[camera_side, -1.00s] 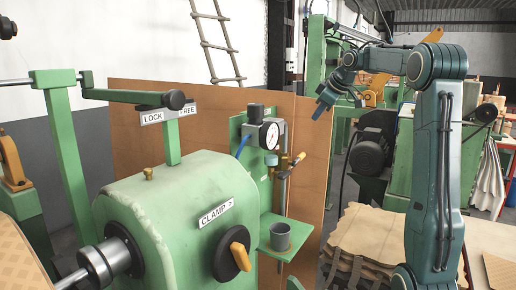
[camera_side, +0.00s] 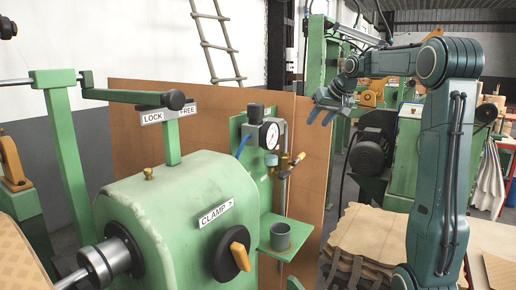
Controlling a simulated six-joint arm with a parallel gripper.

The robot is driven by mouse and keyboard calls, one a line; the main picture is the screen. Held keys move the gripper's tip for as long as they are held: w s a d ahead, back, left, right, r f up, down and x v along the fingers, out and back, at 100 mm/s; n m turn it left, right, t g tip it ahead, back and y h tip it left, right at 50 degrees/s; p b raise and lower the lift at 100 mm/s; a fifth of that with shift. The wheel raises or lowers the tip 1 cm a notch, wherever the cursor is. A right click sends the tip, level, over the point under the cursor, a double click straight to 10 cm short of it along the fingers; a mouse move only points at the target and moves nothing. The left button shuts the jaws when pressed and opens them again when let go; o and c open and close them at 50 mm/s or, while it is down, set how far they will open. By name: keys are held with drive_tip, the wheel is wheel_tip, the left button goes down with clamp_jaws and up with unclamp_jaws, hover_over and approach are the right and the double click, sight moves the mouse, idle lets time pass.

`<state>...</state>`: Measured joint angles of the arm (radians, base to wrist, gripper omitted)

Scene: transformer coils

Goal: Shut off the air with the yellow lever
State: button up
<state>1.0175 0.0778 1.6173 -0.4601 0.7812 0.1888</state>
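The small yellow lever (camera_side: 297,160) is on the air fitting at the right side of the green panel, below the round pressure gauge (camera_side: 270,135). It slants up to the right from the valve. My gripper (camera_side: 321,117) is above and to the right of the lever, clear of it in the picture. Its two blue fingers point down and left, with a gap between them and nothing held. How far it is from the lever in depth I cannot tell.
A larger yellow knob (camera_side: 239,256) sits below the CLAMP label (camera_side: 215,212) on the green housing. A grey cup (camera_side: 280,236) stands on a small green shelf under the valve. A brown board (camera_side: 312,165) rises behind the panel. A motor (camera_side: 371,153) is further right.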

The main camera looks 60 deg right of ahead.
sight(303, 154)
drive_tip(key=m, duration=0.3)
drive_tip(key=s+a+f+m, duration=0.1)
drive_tip(key=m, duration=0.2)
drive_tip(key=f+m, duration=0.1)
drive_tip(key=m, duration=0.2)
drive_tip(key=shift+s+a+m+h, duration=0.35)
drive_tip(key=shift+s+m+h, duration=0.05)
drive_tip(key=shift+w+f, duration=0.1)
drive_tip(key=shift+x, duration=6.75)
clamp_jaws()
